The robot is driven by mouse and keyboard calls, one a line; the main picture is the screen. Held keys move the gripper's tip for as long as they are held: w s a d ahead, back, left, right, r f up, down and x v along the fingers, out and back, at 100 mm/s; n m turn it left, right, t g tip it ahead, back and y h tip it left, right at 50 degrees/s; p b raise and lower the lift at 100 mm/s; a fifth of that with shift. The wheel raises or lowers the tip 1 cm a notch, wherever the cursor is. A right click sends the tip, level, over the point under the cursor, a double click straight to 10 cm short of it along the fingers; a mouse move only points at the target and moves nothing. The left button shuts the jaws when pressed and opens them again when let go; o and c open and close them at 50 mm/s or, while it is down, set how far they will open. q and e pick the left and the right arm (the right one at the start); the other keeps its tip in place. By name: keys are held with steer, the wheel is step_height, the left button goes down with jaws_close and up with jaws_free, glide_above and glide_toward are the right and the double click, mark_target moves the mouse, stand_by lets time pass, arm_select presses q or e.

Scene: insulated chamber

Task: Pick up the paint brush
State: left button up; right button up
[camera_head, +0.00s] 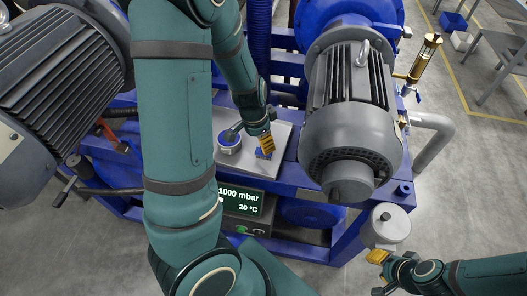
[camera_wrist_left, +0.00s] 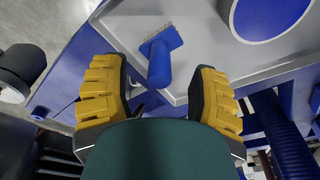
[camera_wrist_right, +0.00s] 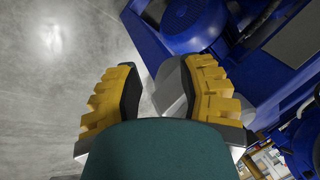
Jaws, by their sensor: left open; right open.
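The blue paint brush (camera_wrist_left: 160,58) with pale bristles lies on a grey tray (camera_wrist_left: 190,20) in the left wrist view. In the head view a small blue part of the brush (camera_head: 261,154) shows beside the left gripper's fingers. My left gripper (camera_wrist_left: 158,80) is open above the tray, with the brush handle lying in the picture between its two yellow fingers, not gripped. In the head view the left gripper (camera_head: 266,144) is partly hidden by its own arm. My right gripper (camera_head: 379,271) is open and empty at the lower right, away from the tray.
A blue-topped round container (camera_head: 229,143) stands on the tray left of the brush. A large grey motor (camera_head: 350,110) rises right of the tray. A display box (camera_head: 241,202) is below the tray. A grey cylinder (camera_head: 387,225) is near my right gripper. Open floor lies at right.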

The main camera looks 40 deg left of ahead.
mark_target(259, 153)
arm_select(q)
steer(key=f, duration=0.2)
steer(key=w+f+b, duration=0.1)
steer(key=f, duration=0.2)
steer(key=shift+w+d+b, duration=0.2)
steer(key=shift+b, duration=0.1)
jaws_close()
